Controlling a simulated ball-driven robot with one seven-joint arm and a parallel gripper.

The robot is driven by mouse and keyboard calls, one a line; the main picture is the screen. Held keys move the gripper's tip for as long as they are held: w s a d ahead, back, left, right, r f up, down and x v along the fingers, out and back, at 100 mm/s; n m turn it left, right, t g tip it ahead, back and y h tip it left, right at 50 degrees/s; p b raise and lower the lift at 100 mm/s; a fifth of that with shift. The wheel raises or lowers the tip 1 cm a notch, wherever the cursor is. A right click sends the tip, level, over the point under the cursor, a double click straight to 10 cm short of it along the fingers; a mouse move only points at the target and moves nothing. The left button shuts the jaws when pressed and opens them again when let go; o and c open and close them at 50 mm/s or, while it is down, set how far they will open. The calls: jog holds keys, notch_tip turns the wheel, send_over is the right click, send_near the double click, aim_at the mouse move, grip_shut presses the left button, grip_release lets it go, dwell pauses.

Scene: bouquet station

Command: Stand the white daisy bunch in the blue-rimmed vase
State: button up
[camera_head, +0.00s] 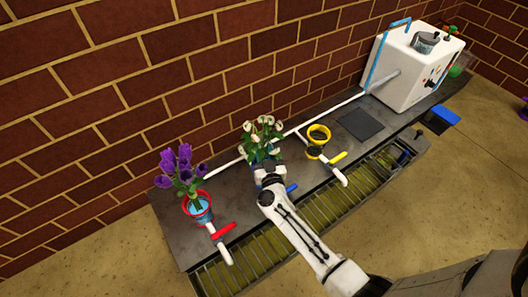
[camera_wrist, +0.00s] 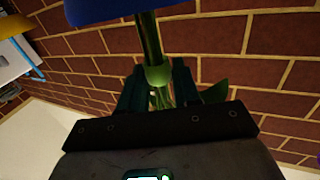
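The white daisy bunch (camera_head: 262,138) stands upright over the bench, its blooms above my gripper (camera_head: 268,172). In the wrist view my gripper (camera_wrist: 160,90) has its two dark fingers close on both sides of the bunch's green stems (camera_wrist: 157,76). The blue rim of the vase (camera_wrist: 125,10) fills the top of the wrist view, at the far end of the stems. In the head view my gripper hides most of that vase. How deep the stems sit in it cannot be told.
A red-rimmed vase (camera_head: 197,205) with purple tulips (camera_head: 181,166) stands left. An empty-looking yellow-rimmed vase (camera_head: 318,134) stands right. Valves with red (camera_head: 222,230), blue (camera_head: 291,187) and yellow (camera_head: 338,157) handles line the front. A white machine (camera_head: 415,65) stands at the bench's right end.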

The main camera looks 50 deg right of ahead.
jog(key=o, duration=0.5)
jog(key=shift+c, duration=0.2)
jog(key=shift+s, duration=0.1)
jog(key=p+v, duration=0.4)
jog(key=v, duration=0.6)
jog(key=shift+s+a, duration=0.25)
jog(key=shift+a, duration=0.05)
